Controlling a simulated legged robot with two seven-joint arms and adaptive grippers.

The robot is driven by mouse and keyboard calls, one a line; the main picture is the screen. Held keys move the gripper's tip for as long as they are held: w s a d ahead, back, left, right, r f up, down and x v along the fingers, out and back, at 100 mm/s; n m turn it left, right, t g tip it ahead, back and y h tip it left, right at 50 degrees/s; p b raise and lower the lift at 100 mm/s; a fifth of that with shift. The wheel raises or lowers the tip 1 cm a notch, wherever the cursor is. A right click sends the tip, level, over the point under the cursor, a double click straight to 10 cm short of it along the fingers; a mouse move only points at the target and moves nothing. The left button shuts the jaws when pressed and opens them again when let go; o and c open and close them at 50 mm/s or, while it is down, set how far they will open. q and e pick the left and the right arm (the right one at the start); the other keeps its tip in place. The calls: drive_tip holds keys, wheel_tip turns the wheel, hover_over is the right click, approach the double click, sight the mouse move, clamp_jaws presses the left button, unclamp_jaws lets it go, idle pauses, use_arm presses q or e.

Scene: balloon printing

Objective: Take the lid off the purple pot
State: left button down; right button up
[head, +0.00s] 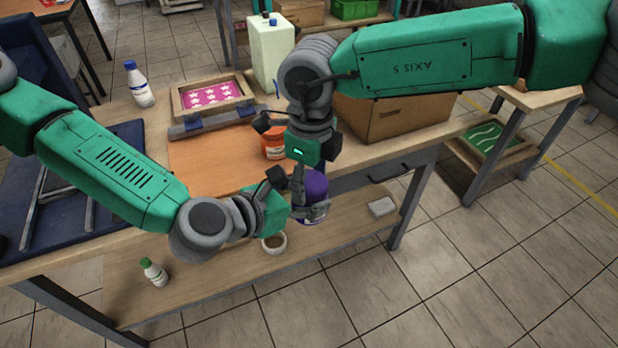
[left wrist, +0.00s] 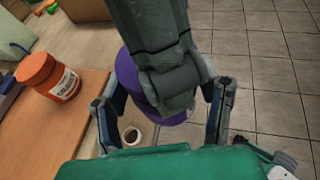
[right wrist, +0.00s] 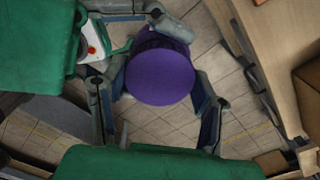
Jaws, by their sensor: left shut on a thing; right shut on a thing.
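The purple pot (head: 314,185) is held up in the air just off the table's front edge. My left gripper (head: 315,209) comes in from the left and is shut around the pot's lower part. My right gripper (head: 308,178) reaches down from above and is shut at the top of the pot. In the right wrist view the round purple lid (right wrist: 160,76) faces the camera between the fingers. In the left wrist view the right gripper covers much of the purple pot (left wrist: 128,75). The seam between lid and pot is hidden, so I cannot tell whether they are apart.
An orange pot (head: 273,143) stands on the orange board (head: 205,160) behind the grippers. A framed pink stencil (head: 212,96), a white-blue bottle (head: 139,84) and a cardboard box (head: 395,118) are farther back. A mug (head: 274,243) and a green-capped bottle (head: 154,272) are on the lower shelf.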

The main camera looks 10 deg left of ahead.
sight(310, 182)
drive_tip(key=shift+r, duration=0.15)
drive_tip(key=shift+r, duration=0.95)
drive_tip(key=shift+r, duration=2)
